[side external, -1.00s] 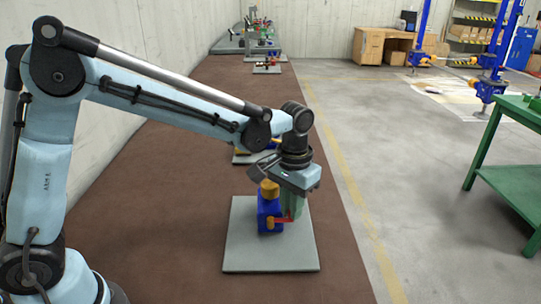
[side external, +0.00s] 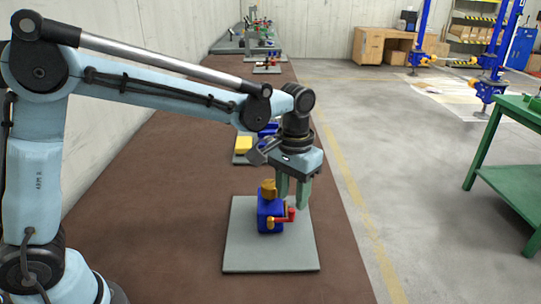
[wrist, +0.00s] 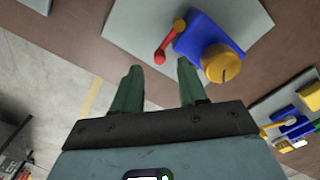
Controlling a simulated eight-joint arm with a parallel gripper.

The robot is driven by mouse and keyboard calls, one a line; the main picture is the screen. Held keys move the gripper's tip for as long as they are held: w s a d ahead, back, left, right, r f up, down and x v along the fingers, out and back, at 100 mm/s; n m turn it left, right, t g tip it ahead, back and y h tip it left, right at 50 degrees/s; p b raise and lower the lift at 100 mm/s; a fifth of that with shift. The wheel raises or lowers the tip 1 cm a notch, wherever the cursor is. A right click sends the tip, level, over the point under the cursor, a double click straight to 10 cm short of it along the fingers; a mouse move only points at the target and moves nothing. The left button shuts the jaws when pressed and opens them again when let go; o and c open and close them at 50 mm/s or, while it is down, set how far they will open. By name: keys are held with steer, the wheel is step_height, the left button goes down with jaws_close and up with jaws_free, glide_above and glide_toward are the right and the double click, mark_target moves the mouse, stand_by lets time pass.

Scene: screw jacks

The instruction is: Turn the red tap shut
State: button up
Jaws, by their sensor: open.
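The red tap (side external: 284,219) is a small lever with an upright red end, on the front of a blue block (side external: 268,213) with a brass knob (side external: 268,188) on top. The block stands on a grey plate (side external: 245,255). In the wrist view the red lever (wrist: 167,46) runs from a brass pivot down-left to a red end. My gripper (side external: 292,204) is open, pointing down, fingertips just above and around the lever's red end as seen from the side. In the wrist view the red end lies beyond and between the fingertips (wrist: 160,65); nothing is held.
Behind on the brown bench (side external: 190,235) is another plate with a yellow block (side external: 243,145) and blue parts; further devices stand farther back. A green table (side external: 510,185) is at the right, across open floor. The bench around the grey plate is clear.

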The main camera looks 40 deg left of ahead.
mark_target(291, 210)
step_height(291, 210, up, 9)
steer(key=shift+f, duration=0.15)
stand_by(0.4)
steer(key=s+a+f+t, duration=0.3)
steer(key=s+a, duration=0.2)
steer(key=s, duration=0.1)
steer(key=s+a+f+t, duration=0.3)
steer(key=s+a+t, duration=0.1)
steer(key=s+a, duration=0.1)
steer(key=shift+s, duration=0.8)
